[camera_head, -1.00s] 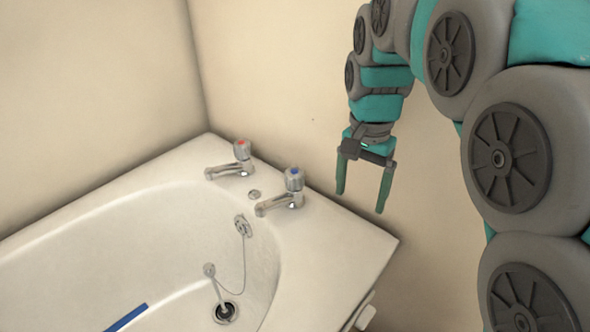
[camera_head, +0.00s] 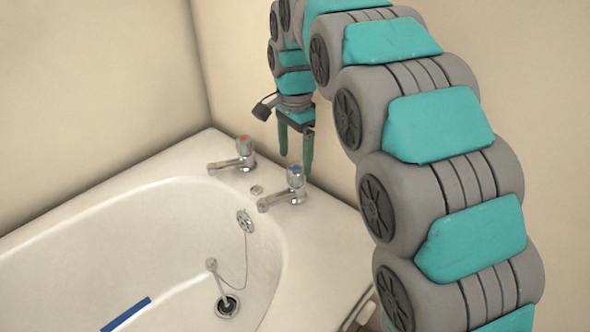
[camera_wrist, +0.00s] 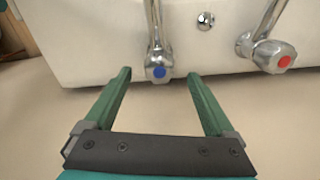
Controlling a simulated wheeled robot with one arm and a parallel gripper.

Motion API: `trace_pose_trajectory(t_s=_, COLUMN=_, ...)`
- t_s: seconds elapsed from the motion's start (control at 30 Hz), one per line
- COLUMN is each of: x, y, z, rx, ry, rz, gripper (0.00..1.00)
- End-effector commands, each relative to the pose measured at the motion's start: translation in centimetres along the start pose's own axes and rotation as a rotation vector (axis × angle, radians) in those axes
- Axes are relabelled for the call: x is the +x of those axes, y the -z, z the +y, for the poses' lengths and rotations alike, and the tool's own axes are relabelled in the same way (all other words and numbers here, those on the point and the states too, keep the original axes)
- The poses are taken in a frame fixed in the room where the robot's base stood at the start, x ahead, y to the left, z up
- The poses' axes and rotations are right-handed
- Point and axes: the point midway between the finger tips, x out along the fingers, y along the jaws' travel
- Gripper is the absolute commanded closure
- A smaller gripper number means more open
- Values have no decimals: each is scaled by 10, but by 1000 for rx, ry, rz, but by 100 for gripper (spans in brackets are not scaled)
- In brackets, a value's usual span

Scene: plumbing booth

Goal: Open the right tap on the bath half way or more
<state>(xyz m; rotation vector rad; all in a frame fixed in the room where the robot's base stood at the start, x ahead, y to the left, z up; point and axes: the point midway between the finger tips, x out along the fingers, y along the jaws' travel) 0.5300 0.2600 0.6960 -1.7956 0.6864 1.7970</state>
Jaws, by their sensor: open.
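The right tap (camera_head: 295,179) on the bath has a chrome handle with a blue cap and a spout pointing left. In the wrist view this blue-capped tap (camera_wrist: 159,66) appears left of the other one, in line with the gap between my fingertips. My gripper (camera_head: 295,163) is open and empty, its green fingers pointing down just above and behind the blue tap's handle in the head view. Both fingers of my gripper (camera_wrist: 159,74) show in the wrist view. I cannot tell how far the tap is turned. No water shows.
The red-capped tap (camera_head: 243,147) stands to the left on the same white bath rim (camera_head: 335,232). A chrome fitting (camera_head: 257,190) lies between the taps. Beige walls stand close behind the rim.

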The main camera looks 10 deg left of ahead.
Motion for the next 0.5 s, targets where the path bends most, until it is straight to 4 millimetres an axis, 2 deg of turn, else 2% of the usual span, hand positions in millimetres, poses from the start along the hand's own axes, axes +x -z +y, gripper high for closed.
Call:
trace_pose_trajectory(t_s=0.2, x=31, y=-1, z=1, rx=-1, ry=-5, rz=-1, gripper=10)
trace_pose_trajectory(t_s=0.5, x=48, y=0, z=0, rx=-2, ry=0, rz=1, gripper=10)
